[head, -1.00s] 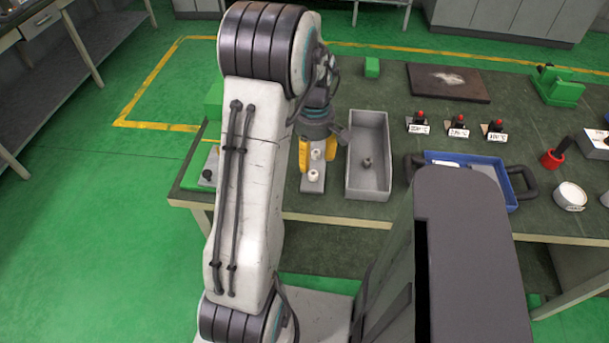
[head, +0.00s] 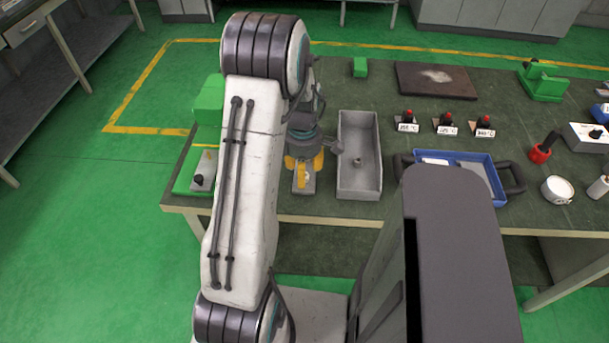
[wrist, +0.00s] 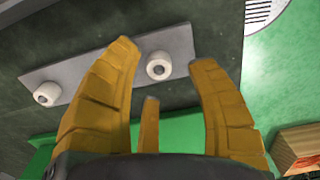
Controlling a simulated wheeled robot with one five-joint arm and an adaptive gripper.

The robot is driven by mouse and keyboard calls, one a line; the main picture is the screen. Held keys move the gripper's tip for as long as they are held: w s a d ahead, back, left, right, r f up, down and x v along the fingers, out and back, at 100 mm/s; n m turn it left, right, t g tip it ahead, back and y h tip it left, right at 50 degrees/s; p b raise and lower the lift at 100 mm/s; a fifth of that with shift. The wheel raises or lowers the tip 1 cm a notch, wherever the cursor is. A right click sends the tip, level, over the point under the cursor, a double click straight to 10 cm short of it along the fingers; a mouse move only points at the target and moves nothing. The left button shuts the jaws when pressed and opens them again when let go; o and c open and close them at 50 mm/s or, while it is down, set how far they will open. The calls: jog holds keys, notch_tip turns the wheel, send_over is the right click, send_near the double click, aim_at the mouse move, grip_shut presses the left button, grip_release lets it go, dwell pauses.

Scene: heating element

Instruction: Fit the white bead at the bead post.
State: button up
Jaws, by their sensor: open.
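Two white beads lie on a grey plate (wrist: 105,72) in the wrist view. One white bead (wrist: 158,66) is between the spread yellow fingertips of my gripper (wrist: 166,53), with clear space between it and the fingers. The other white bead (wrist: 46,93) is near the plate's left end, outside the fingers. My gripper is open and empty. In the head view my gripper (head: 303,166) is over the plate near the table's front edge and hides the beads. I cannot tell which part is the bead post.
A grey tray (head: 358,187) with a small part inside stands right of my gripper. A green fixture (head: 208,105) is to the left. A blue tray (head: 480,158) and several red-topped parts stand farther right. A dark board (head: 437,82) lies at the back.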

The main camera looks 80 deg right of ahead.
jog(key=shift+f, duration=1)
jog(key=shift+c, duration=0.4)
jog(key=c, duration=0.8)
